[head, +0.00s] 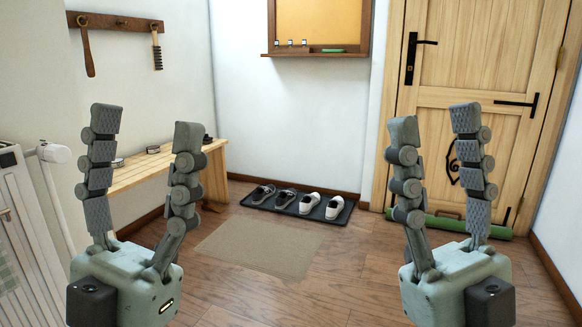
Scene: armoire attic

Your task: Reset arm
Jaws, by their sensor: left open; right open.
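My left gripper (147,120) is in the left part of the head view, fingers pointing up and spread apart. It is open with nothing between its fingers, and it covers part of the wooden bench behind it. My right gripper (434,118) is in the right part of the view, also upright, open and empty. It stands in front of the wooden door (470,75). Neither gripper is seen touching anything.
A wooden bench (150,168) with small items runs along the left wall. A black tray (285,210) with several shoes lies by the back wall. A beige mat (258,248) covers the middle floor. A green roll (460,224) lies at the door. A white radiator (22,225) stands at left.

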